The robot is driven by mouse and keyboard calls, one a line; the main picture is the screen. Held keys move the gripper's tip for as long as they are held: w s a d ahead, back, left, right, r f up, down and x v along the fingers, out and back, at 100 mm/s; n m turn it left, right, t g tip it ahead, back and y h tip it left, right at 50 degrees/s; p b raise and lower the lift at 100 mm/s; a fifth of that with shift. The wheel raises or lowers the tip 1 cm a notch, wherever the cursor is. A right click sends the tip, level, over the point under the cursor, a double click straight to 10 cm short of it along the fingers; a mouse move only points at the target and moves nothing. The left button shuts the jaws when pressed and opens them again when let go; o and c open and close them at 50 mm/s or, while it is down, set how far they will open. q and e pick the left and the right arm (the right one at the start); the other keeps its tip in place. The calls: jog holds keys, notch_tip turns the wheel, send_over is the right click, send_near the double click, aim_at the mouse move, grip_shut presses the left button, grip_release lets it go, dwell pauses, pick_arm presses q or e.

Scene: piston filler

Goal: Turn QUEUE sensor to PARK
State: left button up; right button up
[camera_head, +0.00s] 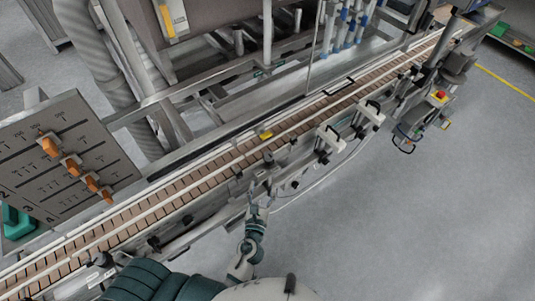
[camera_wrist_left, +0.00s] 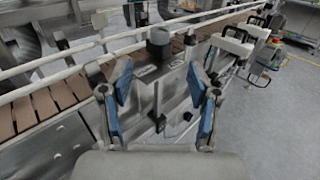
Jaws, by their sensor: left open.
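A dark round-topped sensor or knob (camera_wrist_left: 158,42) stands on a grey metal bracket (camera_wrist_left: 148,92) at the conveyor's side rail, in the wrist view. It is probably the QUEUE sensor, but I cannot read its label or its setting. In the head view a small dark part (camera_head: 268,158) at the rail's near side seems to be the same one. My left gripper (camera_head: 262,186) is just in front of it, over the near side of the conveyor. In the wrist view my left gripper's blue-padded fingers (camera_wrist_left: 160,82) are spread apart, with the bracket showing between them. My right gripper is not in view.
The slatted conveyor (camera_head: 190,184) runs diagonally, with rails along both sides. White clamps with black handles (camera_head: 330,138) stand farther right along the near rail. A panel with orange handles (camera_head: 62,160) is at the left. Grey floor (camera_head: 430,220) is clear at the right.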

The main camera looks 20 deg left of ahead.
aim_at(268, 159)
pick_arm(q)
jog(key=w, duration=0.4)
jog(key=w+a+p, duration=0.1)
jog(key=w, duration=0.8)
jog(key=shift+w+a+p, duration=0.35)
jog(key=shift+w, duration=0.4)
grip_shut()
